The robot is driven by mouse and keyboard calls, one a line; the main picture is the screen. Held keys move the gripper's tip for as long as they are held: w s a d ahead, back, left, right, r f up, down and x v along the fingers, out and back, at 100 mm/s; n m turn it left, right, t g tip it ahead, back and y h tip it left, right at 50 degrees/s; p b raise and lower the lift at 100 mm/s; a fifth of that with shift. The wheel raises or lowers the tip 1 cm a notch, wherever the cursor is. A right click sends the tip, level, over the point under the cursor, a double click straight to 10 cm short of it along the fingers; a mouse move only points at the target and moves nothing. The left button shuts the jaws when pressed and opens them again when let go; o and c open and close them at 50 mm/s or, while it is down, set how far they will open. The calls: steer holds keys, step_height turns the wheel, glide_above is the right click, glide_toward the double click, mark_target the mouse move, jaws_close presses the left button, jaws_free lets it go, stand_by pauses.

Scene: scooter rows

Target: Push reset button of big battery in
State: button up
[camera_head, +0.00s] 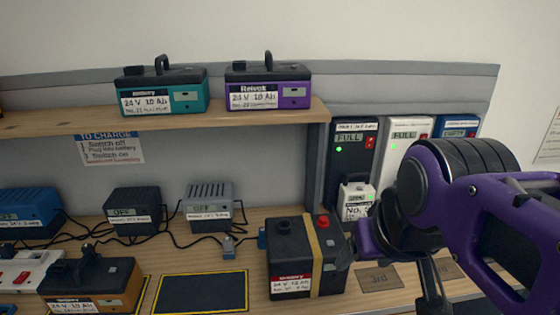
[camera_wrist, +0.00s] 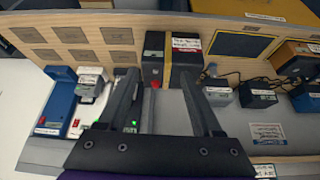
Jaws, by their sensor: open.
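The big battery (camera_head: 291,262) is a black box with a red and white label and a tan strap, standing on the bench. Its red button (camera_head: 323,221) sits on top near the right edge. In the wrist view the battery (camera_wrist: 153,45) is ahead of my gripper (camera_wrist: 159,76), and the red button (camera_wrist: 155,84) shows between the two spread fingers. In the head view my gripper (camera_head: 391,284) is to the right of the battery, with one finger close to its right side. It is open and empty. I cannot tell whether the finger touches the battery.
Chargers reading FULL (camera_head: 354,138) stand behind my gripper, with a small white-labelled battery (camera_head: 357,198) in front of one. A black mat (camera_head: 202,292) with a yellow border and an orange battery (camera_head: 92,285) lie left. The shelf (camera_head: 50,124) above holds teal and purple batteries.

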stand_by(0.3)
jaws_close()
stand_by(1.6)
